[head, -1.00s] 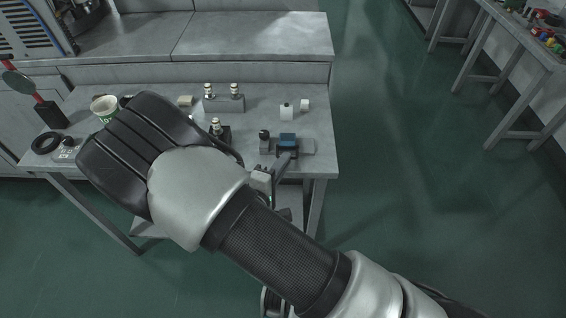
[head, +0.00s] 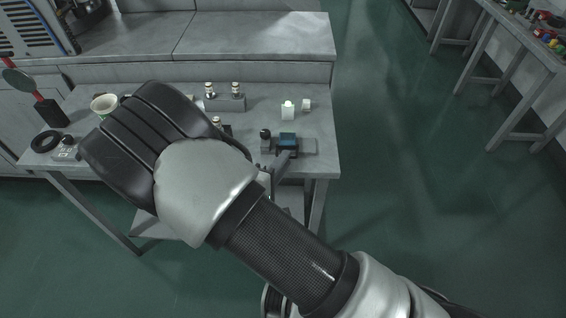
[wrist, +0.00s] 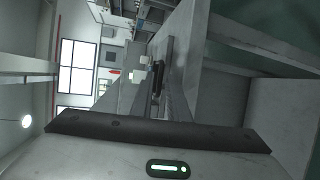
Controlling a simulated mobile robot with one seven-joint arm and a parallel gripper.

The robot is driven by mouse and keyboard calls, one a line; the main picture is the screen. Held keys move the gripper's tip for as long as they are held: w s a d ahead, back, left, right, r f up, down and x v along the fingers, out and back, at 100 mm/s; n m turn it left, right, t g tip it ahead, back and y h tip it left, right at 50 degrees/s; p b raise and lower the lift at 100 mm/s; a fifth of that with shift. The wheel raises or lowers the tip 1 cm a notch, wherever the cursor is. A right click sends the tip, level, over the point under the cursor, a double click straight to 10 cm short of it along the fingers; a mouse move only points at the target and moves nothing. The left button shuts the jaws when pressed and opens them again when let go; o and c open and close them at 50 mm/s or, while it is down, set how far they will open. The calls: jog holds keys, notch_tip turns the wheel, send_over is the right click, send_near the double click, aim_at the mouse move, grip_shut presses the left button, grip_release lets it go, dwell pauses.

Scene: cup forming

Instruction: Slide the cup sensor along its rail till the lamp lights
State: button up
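The cup sensor seems to be the small blue-and-black block (head: 288,140) on a short grey rail (head: 309,146) near the table's front right. A dark knobbed post (head: 265,135) stands left of it. My gripper (head: 283,160) shows only as a thin dark part at the sensor's front, mostly hidden by my arm. Contact and finger opening cannot be made out. In the wrist view, turned sideways, a dark piece (wrist: 157,76) and a pale block (wrist: 139,76) stand along the table. A small white block (head: 288,111) behind the sensor may be the lamp; its top looks pale.
The grey table (head: 325,165) also bears a metal block with two pegs (head: 228,104), a second white piece (head: 306,105), a paper cup (head: 103,105) and a black ring (head: 46,142). My arm covers the table's front middle. The floor at right is open.

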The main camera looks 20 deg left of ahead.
jog(key=v, duration=1.7)
jog(key=shift+s+b, duration=0.25)
jog(key=shift+b, duration=0.05)
jog(key=w+d+r+m+g+h+p, duration=0.25)
jog(key=d+r+m+g, duration=0.3)
jog(key=d+r, duration=0.45)
jog(key=w+d+r+m+g+h+p, duration=0.25)
jog(key=d+r+m+g, duration=0.35)
jog(key=d, duration=0.6)
jog(key=s+d+r+m+t+y+p, duration=0.1)
jog(key=s+d+r+m+y+p, duration=0.1)
jog(key=r, duration=0.7)
jog(key=s+d+r+m+y+p, duration=0.2)
jog(key=d+r+y, duration=0.3)
jog(key=r, duration=0.3)
jog(key=shift+d+r+m+t, duration=0.35)
jog(key=shift+d+m, duration=0.4)
jog(key=shift+d, duration=0.15)
